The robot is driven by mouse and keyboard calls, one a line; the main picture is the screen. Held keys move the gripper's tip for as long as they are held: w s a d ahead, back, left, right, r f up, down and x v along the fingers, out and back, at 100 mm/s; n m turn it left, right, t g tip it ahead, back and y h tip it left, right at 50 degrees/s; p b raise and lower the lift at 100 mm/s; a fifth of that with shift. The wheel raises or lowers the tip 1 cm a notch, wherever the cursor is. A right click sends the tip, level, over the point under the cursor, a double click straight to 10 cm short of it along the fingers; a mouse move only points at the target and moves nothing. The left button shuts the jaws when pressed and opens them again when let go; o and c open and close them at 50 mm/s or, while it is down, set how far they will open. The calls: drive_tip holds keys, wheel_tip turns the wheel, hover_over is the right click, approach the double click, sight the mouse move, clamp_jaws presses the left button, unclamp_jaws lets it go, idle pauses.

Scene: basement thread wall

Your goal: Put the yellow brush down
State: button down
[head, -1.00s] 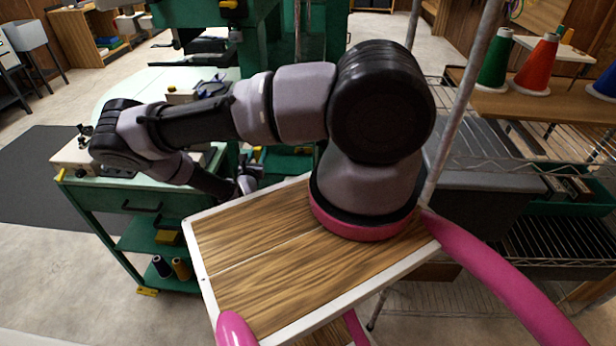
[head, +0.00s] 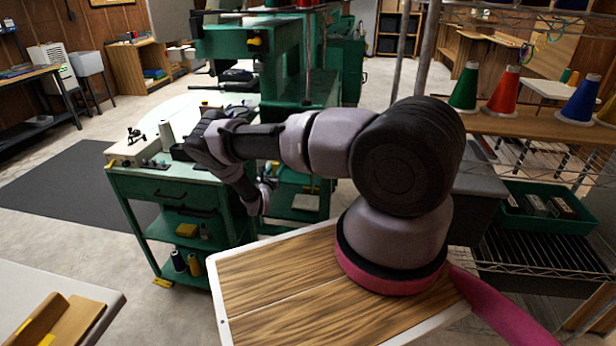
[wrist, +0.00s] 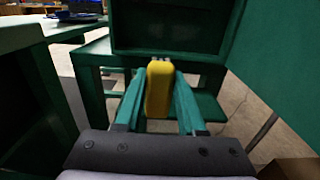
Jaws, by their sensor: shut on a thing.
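In the wrist view the yellow brush (wrist: 158,90) stands between the two teal fingers of my gripper (wrist: 159,112), which is shut on it. The brush points away from the wrist, with a small pale tip at its far end. In front of it are a dark green panel (wrist: 168,30) and a green shelf below. In the head view my gripper (head: 264,198) hangs beside the right side of the green cabinet (head: 180,195). The brush cannot be made out there.
The cabinet top carries a small machine (head: 132,147) and other items. Its lower shelves hold a yellow block (head: 187,229) and thread spools (head: 179,261). A wire rack with cones (head: 503,90) stands at right. A pale table (head: 95,285) is at lower left. Floor is open beyond the mat.

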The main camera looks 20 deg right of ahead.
drive_tip(key=w+d, duration=0.3)
drive_tip(key=d, duration=1.2)
drive_tip(key=shift+f, duration=3.5)
drive_tip(key=shift+f, duration=0.15)
drive_tip(key=c, duration=0.5)
unclamp_jaws()
